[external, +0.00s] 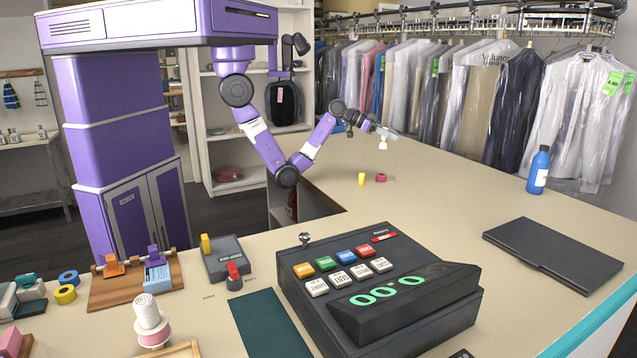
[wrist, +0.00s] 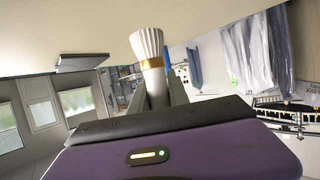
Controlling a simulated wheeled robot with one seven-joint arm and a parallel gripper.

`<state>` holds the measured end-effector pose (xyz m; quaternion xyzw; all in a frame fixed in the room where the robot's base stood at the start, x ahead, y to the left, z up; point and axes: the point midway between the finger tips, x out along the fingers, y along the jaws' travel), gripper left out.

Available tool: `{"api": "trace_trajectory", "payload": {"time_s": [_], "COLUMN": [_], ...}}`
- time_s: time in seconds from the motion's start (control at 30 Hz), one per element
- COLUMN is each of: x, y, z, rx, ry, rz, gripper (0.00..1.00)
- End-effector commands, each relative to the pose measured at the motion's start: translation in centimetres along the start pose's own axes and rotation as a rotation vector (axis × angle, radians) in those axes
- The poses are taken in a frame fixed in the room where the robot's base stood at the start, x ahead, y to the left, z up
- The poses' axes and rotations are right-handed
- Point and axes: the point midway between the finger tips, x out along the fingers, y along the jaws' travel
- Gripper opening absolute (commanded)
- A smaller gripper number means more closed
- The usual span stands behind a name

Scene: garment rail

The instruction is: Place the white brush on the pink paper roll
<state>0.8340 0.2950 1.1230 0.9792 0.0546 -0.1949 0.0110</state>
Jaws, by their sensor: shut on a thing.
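The white brush (external: 383,143) hangs from my gripper (external: 384,131), clear above the counter. Another pale pink roll (external: 154,335) stands at the front left, under a white roll. I cannot tell which of these the task calls the pink paper roll. Neither roll can be made out in the wrist view.
A small yellow thing (external: 362,179) stands just left of the small pink roll. A dark cash register (external: 375,285) fills the front middle. A blue bottle (external: 538,170) and a flat dark folder (external: 553,254) are at the right. The counter between them is clear.

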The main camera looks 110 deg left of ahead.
Motion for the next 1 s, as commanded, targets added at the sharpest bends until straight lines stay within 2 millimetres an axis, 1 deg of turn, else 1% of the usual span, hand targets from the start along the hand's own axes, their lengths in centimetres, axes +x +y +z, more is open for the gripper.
{"api": "trace_trajectory", "payload": {"time_s": [0.03, 0.1, 0.2, 0.3, 0.47, 0.73, 0.83, 1.0], "x": [0.5, 1.1, 1.9, 2.4, 2.9, 4.2, 4.4, 4.4], "y": [0.0, 0.0, 0.0, 0.0, 0.0, 0.0, 0.0, 0.0], "z": [1.4, 3.0, 4.8, 6.0, 7.0, 10.3, 10.7, 10.7], "rx": [-0.003, -0.003, -0.002, -0.001, 0.0, -0.001, 0.0, 0.001], "ry": [-0.005, -0.006, -0.004, -0.002, -0.001, -0.002, 0.0, 0.001], "rz": [0.001, 0.001, 0.0, 0.0, 0.0, 0.0, -0.001, -0.001], "gripper": [0.0, 0.0, 0.0, 0.0, 0.0, 0.0, 0.0, 0.0]}}
